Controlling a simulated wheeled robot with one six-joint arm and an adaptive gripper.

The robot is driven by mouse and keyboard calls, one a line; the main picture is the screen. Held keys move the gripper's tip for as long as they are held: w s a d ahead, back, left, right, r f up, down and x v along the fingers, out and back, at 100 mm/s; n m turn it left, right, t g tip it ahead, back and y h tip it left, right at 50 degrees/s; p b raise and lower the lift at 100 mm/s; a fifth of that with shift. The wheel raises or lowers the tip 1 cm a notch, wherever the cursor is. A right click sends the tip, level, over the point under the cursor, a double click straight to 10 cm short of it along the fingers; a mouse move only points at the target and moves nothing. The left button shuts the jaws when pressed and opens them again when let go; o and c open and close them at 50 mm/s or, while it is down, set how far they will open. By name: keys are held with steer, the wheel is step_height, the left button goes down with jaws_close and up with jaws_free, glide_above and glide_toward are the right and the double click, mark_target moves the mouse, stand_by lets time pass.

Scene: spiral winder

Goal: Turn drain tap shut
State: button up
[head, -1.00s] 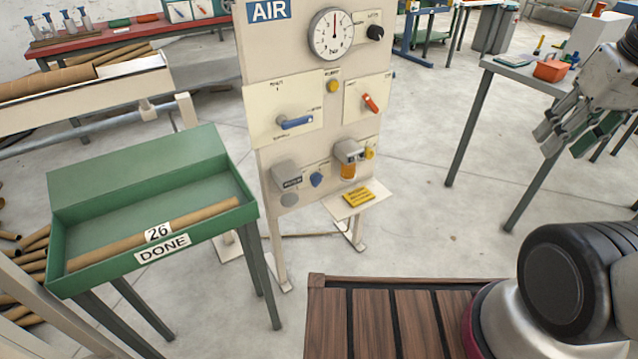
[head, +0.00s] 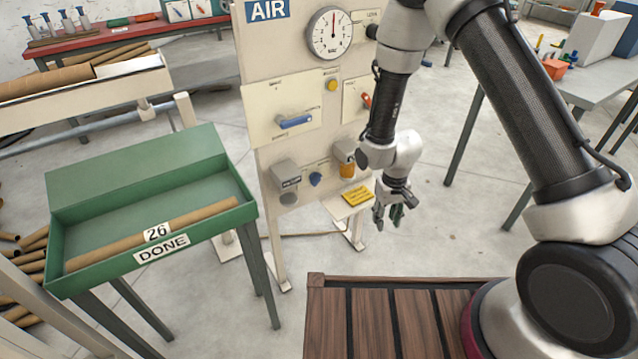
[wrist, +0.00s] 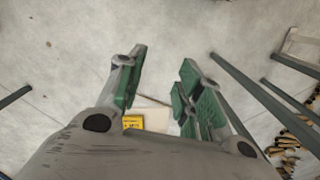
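The AIR panel (head: 262,62) stands in the middle of the head view. Low on it are a small blue knob (head: 316,179) and a filter with an amber bowl (head: 346,169). Labels there are too small to read, so I cannot tell which part is the drain tap. My arm hides the area right of the bowl, including a small yellow part seen earlier. My gripper (head: 388,213) hangs right of the panel's small shelf (head: 340,210), pointing down. In the wrist view its green-padded fingers (wrist: 163,62) are apart with nothing between their tips.
A yellow block (head: 357,194) lies on the shelf, also showing in the wrist view (wrist: 132,122). A green tray (head: 110,250) stands left.

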steer(key=w+a+f+t+y, duration=0.1)
steer(key=a+f+t, duration=0.15)
steer(key=f, duration=0.55)
steer(key=w+a+f+t+y, duration=0.1)
steer(key=a+f, duration=0.2)
steer(key=f, duration=0.6)
steer(key=m+t+y, duration=0.6)
steer(key=t+y, duration=0.2)
steer(key=t, duration=0.4)
glide_toward(319, 182)
steer(key=x, duration=0.9)
steer(key=shift+w+a+r, duration=0.15)
steer(key=shift+w+a, duration=0.05)
jaws_close()
